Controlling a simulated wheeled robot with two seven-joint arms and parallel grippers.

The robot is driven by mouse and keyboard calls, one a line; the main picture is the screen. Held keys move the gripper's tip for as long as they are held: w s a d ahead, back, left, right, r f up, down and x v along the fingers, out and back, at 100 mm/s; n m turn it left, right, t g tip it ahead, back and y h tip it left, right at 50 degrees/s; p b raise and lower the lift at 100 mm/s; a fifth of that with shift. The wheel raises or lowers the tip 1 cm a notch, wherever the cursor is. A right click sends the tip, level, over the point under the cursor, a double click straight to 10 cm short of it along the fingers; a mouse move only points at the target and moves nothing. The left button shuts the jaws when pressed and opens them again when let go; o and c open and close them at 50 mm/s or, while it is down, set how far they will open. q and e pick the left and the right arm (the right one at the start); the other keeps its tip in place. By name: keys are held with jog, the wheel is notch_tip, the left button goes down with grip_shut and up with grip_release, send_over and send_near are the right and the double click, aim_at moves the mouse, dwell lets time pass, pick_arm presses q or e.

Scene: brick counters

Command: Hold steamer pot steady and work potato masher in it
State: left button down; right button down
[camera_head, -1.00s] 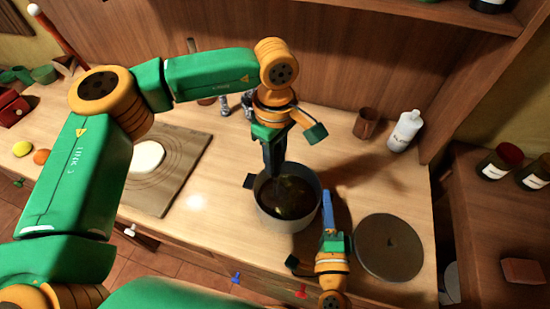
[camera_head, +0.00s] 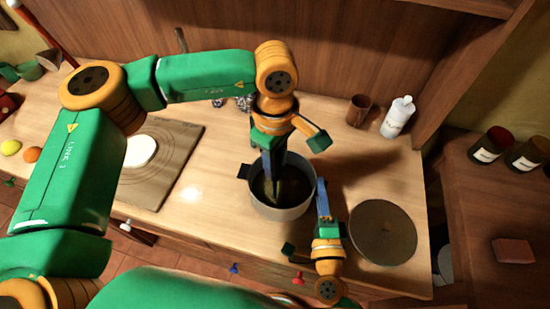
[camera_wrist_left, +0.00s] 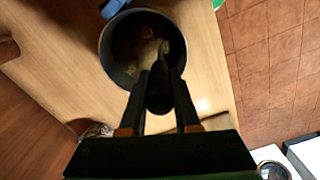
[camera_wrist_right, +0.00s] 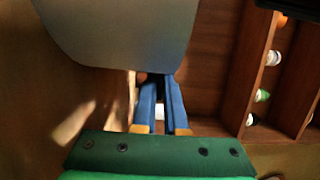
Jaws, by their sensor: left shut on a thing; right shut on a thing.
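The steamer pot (camera_head: 283,212) is a grey metal pot standing upright on the wooden counter, with dark contents inside. It also shows in the left wrist view (camera_wrist_left: 104,50), with pale lumps in it. My left gripper (camera_head: 271,178) points down into the pot from above, shut on the dark handle of the potato masher (camera_wrist_left: 159,88). The masher's head is hidden in the pot. My right gripper (camera_head: 322,192) has blue fingers at the pot's right side. It is shut on the pot's right handle, which the fingers hide. The pot wall (camera_wrist_right: 120,30) fills the top of the right wrist view.
A round dark lid or board (camera_head: 384,232) lies right of the pot. A cutting board (camera_head: 180,160) with a white round piece (camera_head: 140,151) lies to the left. A brown cup (camera_head: 358,110) and white bottle (camera_head: 398,117) stand behind at the right. The counter's front edge is close.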

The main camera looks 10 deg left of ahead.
pick_arm(q)
jog(key=shift+f, duration=0.7)
jog(key=shift+r, duration=1)
jog(key=shift+f, duration=1.05)
jog(key=shift+r, duration=1.05)
jog(key=d, duration=0.1)
jog(key=w+d, duration=0.1)
jog(key=d, duration=0.1)
jog(key=shift+d, duration=0.3)
jog(key=shift+f, duration=0.15)
